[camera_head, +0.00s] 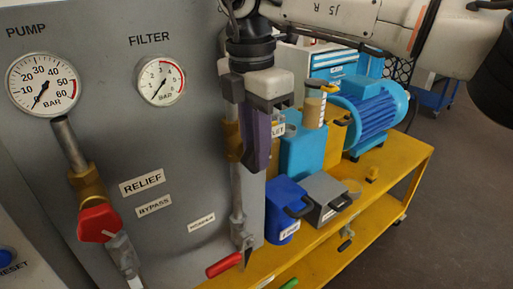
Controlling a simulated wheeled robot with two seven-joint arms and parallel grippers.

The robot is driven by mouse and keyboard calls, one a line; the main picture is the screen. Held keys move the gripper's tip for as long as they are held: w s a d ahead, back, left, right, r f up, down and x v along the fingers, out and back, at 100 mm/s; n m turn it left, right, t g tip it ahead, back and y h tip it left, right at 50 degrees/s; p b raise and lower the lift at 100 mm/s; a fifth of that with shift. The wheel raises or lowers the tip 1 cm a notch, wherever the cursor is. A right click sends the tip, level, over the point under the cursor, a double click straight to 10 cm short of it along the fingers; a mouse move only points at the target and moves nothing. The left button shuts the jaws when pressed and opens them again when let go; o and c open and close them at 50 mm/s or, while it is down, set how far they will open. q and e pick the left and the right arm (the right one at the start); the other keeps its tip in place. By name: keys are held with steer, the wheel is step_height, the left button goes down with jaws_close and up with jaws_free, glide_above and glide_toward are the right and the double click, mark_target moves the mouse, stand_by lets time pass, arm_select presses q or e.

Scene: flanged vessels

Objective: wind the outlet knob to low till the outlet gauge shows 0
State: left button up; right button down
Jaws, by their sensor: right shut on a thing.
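My right gripper (257,150) comes down from the top right in front of the panel's right edge, its fingers shut. The outlet knob is hidden behind the fingers; a label ending in "LET" (278,130) shows just right of them. No outlet gauge is in sight; the gripper and arm cover that part of the panel. The pump gauge (43,84) and the filter gauge (160,80) are at the left, both needles pointing down-left near the low end. My left gripper is not in view.
A red valve handle (98,223) on a brass pipe stands at the lower left. A red lever (223,265) sticks out below my gripper. A yellow bench (395,175) at the right bears a blue motor (370,108), a blue container (285,210) and a grey container (325,196).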

mark_target(251, 148)
steer(key=t+h+b, duration=0.1)
steer(key=h+b, duration=0.1)
steer(key=b, duration=0.1)
steer(key=shift+s+a+f+t+h, duration=0.2)
steer(key=shift+a+t+h, duration=0.1)
steer(key=shift+t+h, duration=0.1)
steer(key=shift+s+a+t+h+b, duration=0.1)
steer(key=shift+a+t+h+b, duration=0.05)
steer(key=shift+t+h+b, duration=0.95)
steer(key=c, duration=1.9)
jaws_free()
step_height(251, 148, up, 9)
steer(key=p, duration=0.5)
steer(key=shift+r+p, duration=0.4)
steer(key=shift+r, duration=0.15)
